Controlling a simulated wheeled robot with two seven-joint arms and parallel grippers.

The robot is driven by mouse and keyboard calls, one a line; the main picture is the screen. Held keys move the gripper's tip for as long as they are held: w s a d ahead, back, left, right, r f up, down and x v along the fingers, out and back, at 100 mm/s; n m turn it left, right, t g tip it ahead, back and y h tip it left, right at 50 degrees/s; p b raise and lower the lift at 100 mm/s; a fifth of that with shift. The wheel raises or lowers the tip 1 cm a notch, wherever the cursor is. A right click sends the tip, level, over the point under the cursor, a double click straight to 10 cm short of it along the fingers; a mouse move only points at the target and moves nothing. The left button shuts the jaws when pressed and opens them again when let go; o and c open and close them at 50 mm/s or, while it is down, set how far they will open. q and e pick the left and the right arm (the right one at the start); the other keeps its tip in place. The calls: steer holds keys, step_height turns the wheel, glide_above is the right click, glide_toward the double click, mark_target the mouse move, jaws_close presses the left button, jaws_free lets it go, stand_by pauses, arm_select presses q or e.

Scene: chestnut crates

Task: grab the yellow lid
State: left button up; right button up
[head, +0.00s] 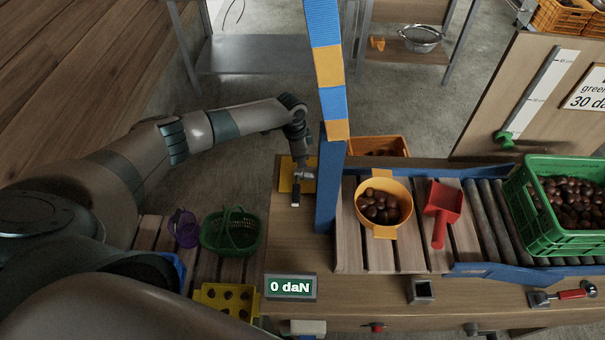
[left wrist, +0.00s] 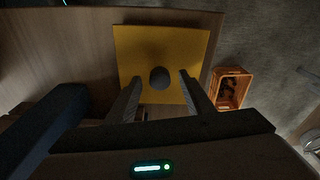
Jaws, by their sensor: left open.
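The yellow lid (head: 286,181) is a flat square plate lying on the wooden table, left of the blue post. In the left wrist view the lid (left wrist: 193,45) fills the upper middle, with a dark round knob (left wrist: 160,78) near its centre. My left gripper (head: 297,192) is over the lid, pointing down and partly hiding it. In the left wrist view the fingers of my left gripper (left wrist: 159,77) are apart, one on each side of the knob. I cannot tell how far above it they are. My right gripper is not in view.
The blue post (head: 327,190) stands close right of my left gripper. A yellow bowl of chestnuts (head: 400,190), a red scoop (head: 441,208) and a green crate (head: 521,213) stand farther right. An orange crate (left wrist: 246,87) lies beyond the table edge. A green basket (head: 231,236) is at left.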

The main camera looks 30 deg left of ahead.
arm_select(q)
steer(key=shift+c, duration=0.6)
jaws_close()
steer(key=shift+r, duration=0.1)
step_height(320, 180, up, 10)
steer(key=b, duration=0.2)
steer(key=shift+b, duration=0.3)
